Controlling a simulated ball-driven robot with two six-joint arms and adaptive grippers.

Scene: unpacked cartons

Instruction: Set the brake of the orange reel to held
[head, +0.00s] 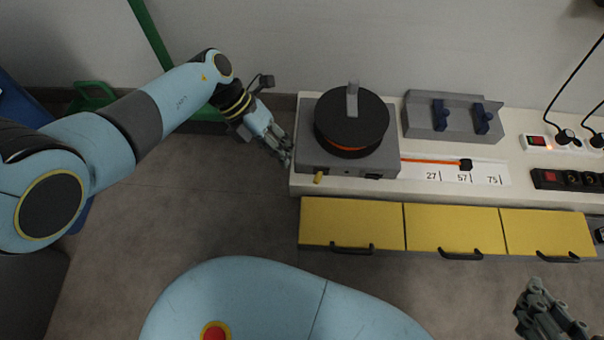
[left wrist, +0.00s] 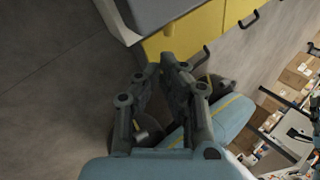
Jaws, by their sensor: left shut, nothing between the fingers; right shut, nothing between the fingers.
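The orange reel (head: 350,125) has a black drum with orange cable at its rim and a grey upright handle on top. It sits on a grey base (head: 309,144) at the left end of the white bench. A small yellow knob (head: 319,177) sticks out of the base's front left; I cannot tell the brake's setting. Orange cable runs right to a black end piece near the 57 mark. My left gripper (head: 286,155) is shut and empty, just left of the base; its fingers also show in the left wrist view (left wrist: 158,70). My right gripper (head: 552,318) is shut and empty at the lower right.
A grey rack (head: 452,117) with two blue clips stands right of the reel. Yellow drawers (head: 352,223) with black handles lie below the bench's front edge. A power strip (head: 567,180) and plugs are at the right. The floor left of the bench is clear.

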